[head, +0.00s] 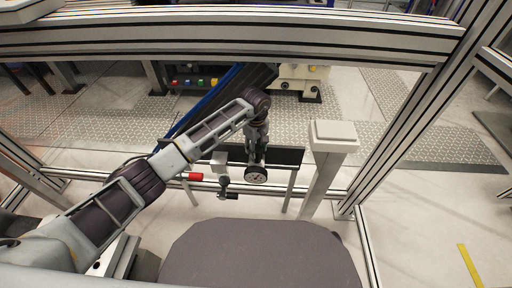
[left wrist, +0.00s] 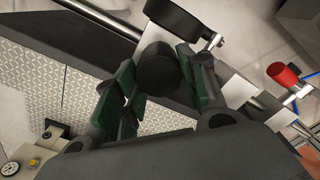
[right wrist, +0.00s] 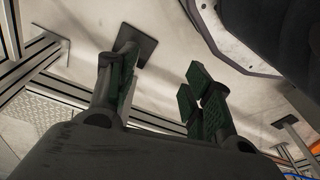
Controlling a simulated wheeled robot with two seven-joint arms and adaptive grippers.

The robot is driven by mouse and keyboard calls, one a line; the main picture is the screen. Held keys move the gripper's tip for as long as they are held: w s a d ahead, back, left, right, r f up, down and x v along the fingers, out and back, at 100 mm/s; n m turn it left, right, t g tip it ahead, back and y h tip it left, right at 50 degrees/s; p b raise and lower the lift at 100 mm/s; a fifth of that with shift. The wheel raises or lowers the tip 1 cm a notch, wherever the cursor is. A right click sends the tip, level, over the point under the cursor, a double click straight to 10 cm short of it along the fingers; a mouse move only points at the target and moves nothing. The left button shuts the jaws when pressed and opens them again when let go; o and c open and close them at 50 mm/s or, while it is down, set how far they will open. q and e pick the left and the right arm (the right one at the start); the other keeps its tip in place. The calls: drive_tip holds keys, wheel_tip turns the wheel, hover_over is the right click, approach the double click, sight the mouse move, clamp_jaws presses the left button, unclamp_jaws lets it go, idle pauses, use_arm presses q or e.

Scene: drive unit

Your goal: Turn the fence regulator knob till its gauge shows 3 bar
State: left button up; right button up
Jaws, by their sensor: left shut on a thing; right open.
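The fence regulator's gauge (head: 256,175) shows as a small round dial with a dark rim, just below my left gripper (head: 257,150) in the head view. Its face is too small to read. In the left wrist view the dark round regulator knob (left wrist: 158,68) sits between the green-padded fingers of my left gripper (left wrist: 157,80), which is shut on it. The gauge is there seen edge-on as a black disc (left wrist: 185,17) beyond the knob. My right gripper (right wrist: 160,83) is open and empty in the right wrist view, and does not show in the head view.
A red valve handle (head: 192,176) is left of the regulator; it also shows in the left wrist view (left wrist: 283,74). A light grey post (head: 325,170) stands close on the right. An aluminium fence beam (head: 230,40) crosses above. Another gauge (left wrist: 10,168) is on a beige machine.

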use_arm(q)
drive_tip(key=shift+a+n, duration=0.1)
drive_tip(key=shift+n, duration=0.4)
drive_tip(key=shift+r+n, duration=0.1)
drive_tip(key=shift+n, duration=3.2)
drive_tip(key=shift+s+n+p, duration=0.15)
drive_tip(key=shift+n+p, duration=0.3)
drive_tip(key=shift+n, duration=1.55)
use_arm(e)
drive_tip(key=shift+s+d+f, duration=0.15)
drive_tip(key=shift+d+f, duration=0.05)
drive_tip(key=shift+f, duration=0.55)
drive_tip(key=shift+s+d+f, duration=0.1)
drive_tip(key=shift+d+f, duration=0.05)
drive_tip(key=shift+f, duration=0.75)
use_arm(q)
drive_tip(key=o, duration=1)
drive_tip(key=shift+c, duration=0.2)
drive_tip(key=shift+o, duration=0.4)
use_arm(e)
drive_tip(key=shift+w+r, duration=0.2)
